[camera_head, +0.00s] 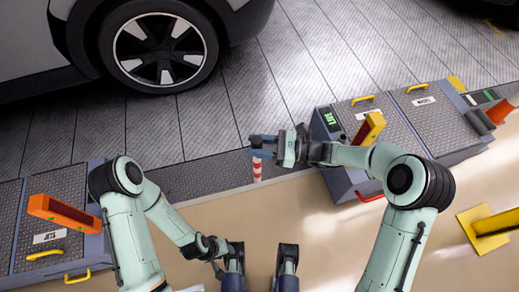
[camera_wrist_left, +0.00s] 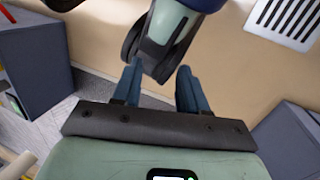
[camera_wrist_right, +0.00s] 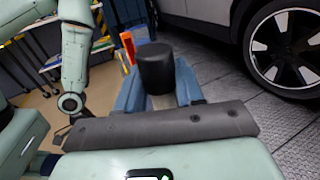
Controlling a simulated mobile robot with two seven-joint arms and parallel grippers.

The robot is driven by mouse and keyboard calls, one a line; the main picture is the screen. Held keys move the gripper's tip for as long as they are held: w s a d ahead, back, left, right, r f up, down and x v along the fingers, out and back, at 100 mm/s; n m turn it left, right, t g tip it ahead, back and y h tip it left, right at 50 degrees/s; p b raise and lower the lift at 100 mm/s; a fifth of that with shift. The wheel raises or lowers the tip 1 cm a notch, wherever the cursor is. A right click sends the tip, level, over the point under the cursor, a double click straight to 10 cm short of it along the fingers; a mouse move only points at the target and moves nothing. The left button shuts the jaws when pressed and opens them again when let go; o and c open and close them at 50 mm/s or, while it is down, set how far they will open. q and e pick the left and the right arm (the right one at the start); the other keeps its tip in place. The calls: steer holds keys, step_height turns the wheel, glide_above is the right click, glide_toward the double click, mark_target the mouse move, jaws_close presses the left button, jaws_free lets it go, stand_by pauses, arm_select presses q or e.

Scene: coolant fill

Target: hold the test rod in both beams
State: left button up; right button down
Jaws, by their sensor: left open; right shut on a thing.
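The test rod (camera_head: 257,170) has a red-and-white striped lower part. Its black top (camera_wrist_right: 157,68) shows in the right wrist view. My right gripper (camera_head: 261,146) is shut on the rod, which hangs roughly upright below the fingers. An orange post (camera_head: 65,212) stands on the left box, and an orange-yellow post (camera_head: 369,128) stands on the right box. The rod is between these posts, nearer the right one. No beam is visible. My left gripper (camera_wrist_left: 159,72) is open and empty, low near my own base.
The left box (camera_head: 20,245) carries a "JETS" label. The right box (camera_head: 343,182) has a small green-lit display and yellow handles. A parked car (camera_head: 70,50) is at the back left. A yellow bracket (camera_head: 487,232) lies at far right. Tan floor between the boxes is clear.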

arm_select(q)
steer(key=shift+w+a+f+t+b, duration=0.15)
steer(key=shift+w+a+f+b, duration=0.15)
steer(key=shift+w+f, duration=0.2)
steer(key=shift+w+a+f+t+b, duration=0.15)
steer(key=shift+w+f+b, duration=0.2)
steer(key=shift+w, duration=0.1)
arm_select(e)
steer(key=shift+w+a, duration=0.25)
steer(key=shift+w, duration=0.55)
steer(key=shift+w+a, duration=0.25)
steer(key=shift+w, duration=0.55)
steer(key=shift+w+a, duration=0.25)
steer(key=shift+w, duration=0.55)
